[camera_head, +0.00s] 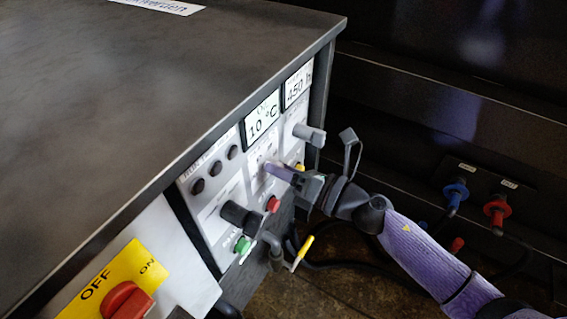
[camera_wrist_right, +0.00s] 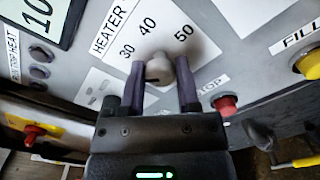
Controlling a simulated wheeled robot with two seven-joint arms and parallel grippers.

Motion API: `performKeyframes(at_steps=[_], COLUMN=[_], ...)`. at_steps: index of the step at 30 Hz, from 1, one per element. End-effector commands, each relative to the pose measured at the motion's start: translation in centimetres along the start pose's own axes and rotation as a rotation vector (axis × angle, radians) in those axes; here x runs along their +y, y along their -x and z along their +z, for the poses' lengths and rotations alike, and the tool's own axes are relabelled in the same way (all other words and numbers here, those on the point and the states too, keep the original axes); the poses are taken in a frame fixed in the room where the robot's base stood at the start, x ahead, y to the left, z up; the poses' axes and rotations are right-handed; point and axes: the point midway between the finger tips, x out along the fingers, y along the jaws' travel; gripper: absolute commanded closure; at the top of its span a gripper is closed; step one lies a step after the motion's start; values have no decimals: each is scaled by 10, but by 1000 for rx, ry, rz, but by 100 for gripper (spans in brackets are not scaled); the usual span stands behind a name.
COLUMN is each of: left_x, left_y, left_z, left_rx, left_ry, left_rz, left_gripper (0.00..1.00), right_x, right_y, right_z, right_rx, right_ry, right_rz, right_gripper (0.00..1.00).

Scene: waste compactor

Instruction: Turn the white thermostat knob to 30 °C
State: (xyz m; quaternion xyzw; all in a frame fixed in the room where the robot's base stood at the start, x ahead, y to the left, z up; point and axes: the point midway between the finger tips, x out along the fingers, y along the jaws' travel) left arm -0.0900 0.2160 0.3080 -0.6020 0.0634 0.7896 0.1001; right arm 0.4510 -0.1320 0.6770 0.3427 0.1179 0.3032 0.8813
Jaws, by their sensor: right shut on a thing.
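The white thermostat knob (camera_wrist_right: 160,71) sits on the grey panel under the HEATER label (camera_wrist_right: 110,32), with 30, 40 and 50 printed around it. My right gripper (camera_wrist_right: 162,84) is shut on this knob, one purple finger on each side. I cannot tell which number the knob points at. In the head view my right gripper (camera_head: 280,173) reaches the panel from the right and mostly hides the knob. The display (camera_head: 262,118) above reads 10 °C. My left gripper is not in view.
A red button (camera_head: 273,204), a black knob (camera_head: 238,214) and a green button (camera_head: 243,245) are close to my right gripper. Another light knob (camera_head: 309,134) sits under the 450 h display (camera_head: 297,86). A yellow-handled valve (camera_head: 302,251) sticks out below.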

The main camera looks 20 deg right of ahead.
Motion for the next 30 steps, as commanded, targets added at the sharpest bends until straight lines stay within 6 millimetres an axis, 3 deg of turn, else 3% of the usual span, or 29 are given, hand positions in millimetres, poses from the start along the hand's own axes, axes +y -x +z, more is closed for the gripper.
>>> performKeyframes(at_steps=[15,30], left_x=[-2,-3], left_y=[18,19], left_z=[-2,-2], left_rx=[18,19], left_ry=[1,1], left_rz=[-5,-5], left_gripper=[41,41], right_x=[0,-1], right_y=[0,0], right_z=[1,0], right_rx=[-2,-1], right_ry=[-271,-306], right_rz=[-1,-1], right_gripper=[100,100])
